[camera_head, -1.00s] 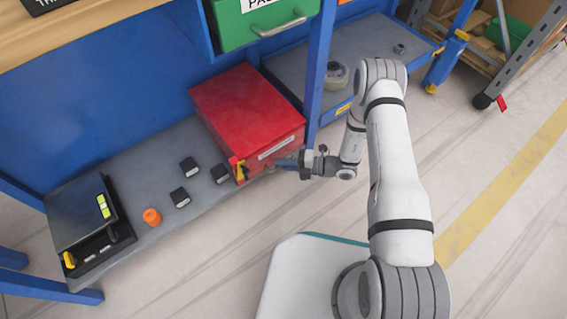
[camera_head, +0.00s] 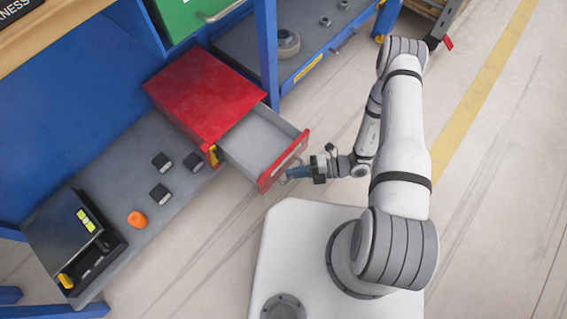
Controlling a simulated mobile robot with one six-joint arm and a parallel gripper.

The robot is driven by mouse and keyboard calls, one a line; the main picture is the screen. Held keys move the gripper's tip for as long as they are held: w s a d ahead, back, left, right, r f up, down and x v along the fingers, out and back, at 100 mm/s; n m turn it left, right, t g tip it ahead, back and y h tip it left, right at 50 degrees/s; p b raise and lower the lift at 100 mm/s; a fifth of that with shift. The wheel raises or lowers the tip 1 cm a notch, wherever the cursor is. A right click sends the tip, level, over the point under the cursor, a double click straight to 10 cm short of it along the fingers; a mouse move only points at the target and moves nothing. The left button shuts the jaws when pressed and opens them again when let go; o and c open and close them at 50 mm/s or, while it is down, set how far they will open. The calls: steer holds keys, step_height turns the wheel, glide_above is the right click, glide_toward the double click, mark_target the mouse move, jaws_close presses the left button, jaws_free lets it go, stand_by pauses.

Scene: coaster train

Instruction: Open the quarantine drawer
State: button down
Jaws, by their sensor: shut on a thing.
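The quarantine drawer is in a red cabinet (camera_head: 205,92) on the grey lower shelf. Its drawer (camera_head: 262,143) is pulled well out, showing a light grey interior that looks empty. The red drawer front (camera_head: 268,182) faces my arm, with a pale label strip and a handle low on it. My gripper (camera_head: 291,174) is shut on the handle at the front's outer face. The handle is mostly hidden by the fingers. A yellow piece (camera_head: 213,155) sits at the cabinet's front left corner.
Several small black blocks (camera_head: 160,193), an orange piece (camera_head: 137,220) and a black case (camera_head: 62,236) lie on the lower shelf (camera_head: 110,165). A blue post (camera_head: 266,60) stands right of the cabinet. A green drawer (camera_head: 178,14) is above. Floor in front is open.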

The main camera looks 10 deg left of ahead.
steer(key=shift+s+d, duration=0.3)
steer(key=shift+d, duration=0.15)
steer(key=c, duration=1.8)
jaws_free()
steer(key=shift+o, duration=0.2)
steer(key=shift+w, duration=0.1)
steer(key=p+v, duration=0.2)
steer(key=v, duration=0.5)
steer(key=shift+d, duration=0.4)
steer(key=shift+w, duration=0.15)
